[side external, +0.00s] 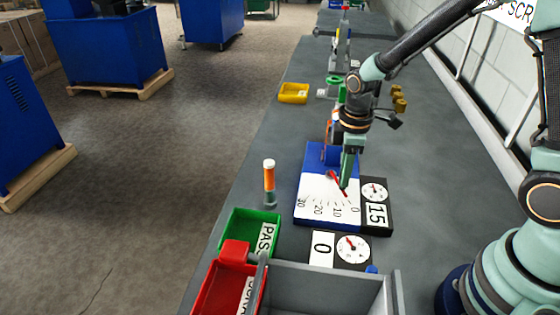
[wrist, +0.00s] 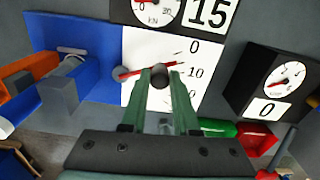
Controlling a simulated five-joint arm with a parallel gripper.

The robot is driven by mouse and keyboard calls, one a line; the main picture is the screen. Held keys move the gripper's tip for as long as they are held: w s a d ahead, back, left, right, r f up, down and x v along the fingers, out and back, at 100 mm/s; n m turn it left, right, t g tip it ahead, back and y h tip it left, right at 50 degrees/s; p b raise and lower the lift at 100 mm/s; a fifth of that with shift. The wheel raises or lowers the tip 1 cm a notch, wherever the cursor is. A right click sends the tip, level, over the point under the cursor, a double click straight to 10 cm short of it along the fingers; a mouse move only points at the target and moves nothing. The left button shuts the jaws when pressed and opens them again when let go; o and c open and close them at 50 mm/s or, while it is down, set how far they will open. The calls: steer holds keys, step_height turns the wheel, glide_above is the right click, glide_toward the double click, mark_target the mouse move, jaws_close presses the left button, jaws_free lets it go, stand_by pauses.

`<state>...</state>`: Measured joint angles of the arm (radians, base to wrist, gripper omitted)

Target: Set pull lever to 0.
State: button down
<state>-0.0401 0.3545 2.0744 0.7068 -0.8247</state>
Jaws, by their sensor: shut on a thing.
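The pull lever is a red pointer arm (side external: 332,177) on a white scale plate (side external: 312,205) marked 0, 10, 20, 30. My gripper (wrist: 163,78) is shut on this knob, with a green finger on each side. In the side view my gripper (side external: 346,186) stands over the lever, hiding part of it.
A black dial with a 15 card (side external: 375,213) adjoins the scale plate. Another dial with a 0 card (side external: 322,249) stands nearer. A green PASS bin (side external: 236,222), a red bin (side external: 212,288) and an orange cylinder with a white top (side external: 269,178) are close by.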

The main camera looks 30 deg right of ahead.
steer(key=shift+s+d+r+n, duration=0.1)
steer(key=shift+d+n, duration=0.2)
steer(key=shift+n, duration=0.1)
steer(key=c, duration=0.6)
jaws_free()
steer(key=shift+c, duration=0.2)
step_height(320, 180, up, 12)
steer(key=s+r+m+t, duration=0.5)
steer(key=s+m, duration=0.3)
steer(key=m, duration=0.2)
steer(key=shift+d+r+m+t, duration=0.3)
steer(key=shift+d+r+m, duration=0.05)
steer(key=shift+d+m, duration=0.1)
